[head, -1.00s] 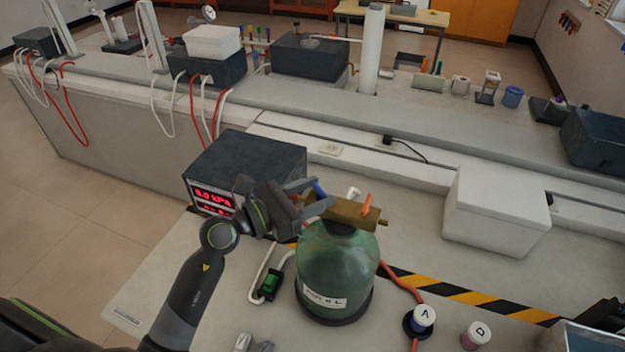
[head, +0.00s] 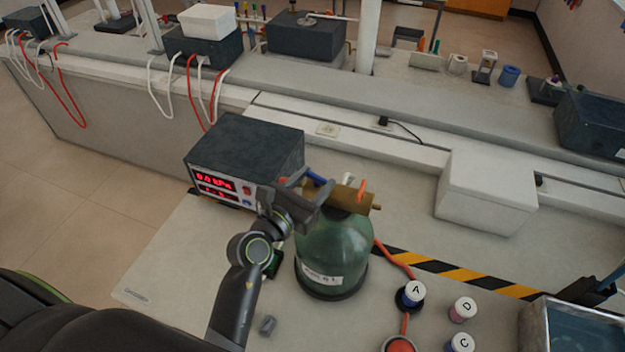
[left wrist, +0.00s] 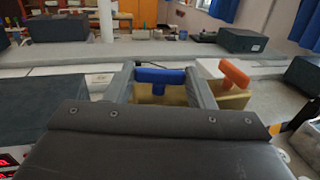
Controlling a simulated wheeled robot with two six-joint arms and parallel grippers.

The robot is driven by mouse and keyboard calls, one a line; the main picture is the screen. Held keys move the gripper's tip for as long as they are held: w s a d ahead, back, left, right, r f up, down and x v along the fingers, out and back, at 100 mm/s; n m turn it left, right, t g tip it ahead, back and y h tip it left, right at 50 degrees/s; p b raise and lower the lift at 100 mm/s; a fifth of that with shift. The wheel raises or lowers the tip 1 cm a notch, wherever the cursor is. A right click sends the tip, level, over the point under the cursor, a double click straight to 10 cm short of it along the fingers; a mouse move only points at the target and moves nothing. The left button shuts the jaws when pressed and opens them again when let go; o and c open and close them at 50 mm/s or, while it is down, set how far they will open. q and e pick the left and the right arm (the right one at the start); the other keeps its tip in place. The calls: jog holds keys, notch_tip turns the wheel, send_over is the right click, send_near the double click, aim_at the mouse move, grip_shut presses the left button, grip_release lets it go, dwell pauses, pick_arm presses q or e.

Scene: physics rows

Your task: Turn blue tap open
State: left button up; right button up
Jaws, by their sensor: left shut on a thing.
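The blue tap (head: 316,180) sits on the left part of a brass manifold (head: 348,198) on top of a green glass jar (head: 332,248). My left gripper (head: 302,189) reaches it from the left. In the left wrist view the blue tap (left wrist: 160,75) lies crosswise between the two fingers of my left gripper (left wrist: 163,88), which are shut on it. An orange tap (head: 362,189) stands upright on the right part of the manifold, clear of my gripper; it also shows in the left wrist view (left wrist: 234,73). My right gripper is not seen.
A dark meter box (head: 245,155) with red digits stands close behind my left gripper. A white box (head: 487,190) is to the right. Labelled jars, including A (head: 412,293) and D (head: 463,309), stand at front right, near a tray of liquid (head: 532,325).

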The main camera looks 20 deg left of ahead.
pick_arm(q)
jog(key=o, duration=1)
jog(key=shift+s+a+f+b, duration=0.2)
jog(key=shift+s+b, duration=0.1)
jog(key=shift+s, duration=0.25)
jog(key=shift+r+b+v, duration=0.15)
jog(key=shift+b+v, duration=0.95)
jog(key=shift+v, duration=2.95)
jog(key=shift+r+b+v, duration=0.1)
jog(key=shift+b+v, duration=0.95)
jog(key=shift+v, duration=3)
jog(key=shift+c, duration=0.2)
